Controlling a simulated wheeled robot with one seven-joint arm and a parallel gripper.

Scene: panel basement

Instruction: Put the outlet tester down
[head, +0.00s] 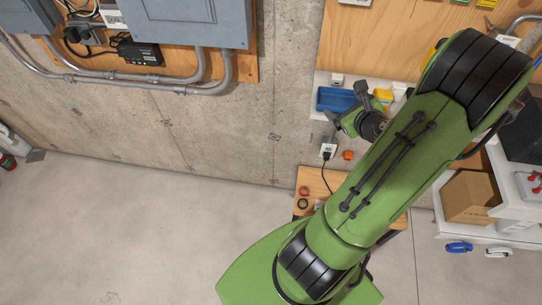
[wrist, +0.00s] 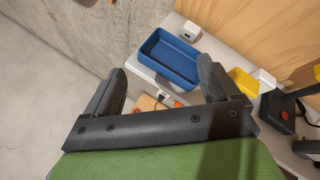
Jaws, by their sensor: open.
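My gripper (wrist: 162,68) is open, its two dark fingers spread wide with nothing held between them in the wrist view. In the head view my gripper (head: 346,104) is at the wall, in front of the shelf with the blue bin. I cannot pick out the outlet tester with certainty. A small orange piece (head: 348,155) shows on the wall beside a white outlet (head: 328,150), which has a black plug and cord in it. A small orange spot (wrist: 178,103) also shows low between the fingers in the wrist view, partly hidden.
A blue bin (wrist: 158,64) stands on a white shelf (wrist: 220,49), with a yellow bin (wrist: 243,83) to its right. A wooden surface (head: 313,182) with small rings lies below. A cardboard box (head: 470,197) is at right. Open concrete floor (head: 120,220) lies left.

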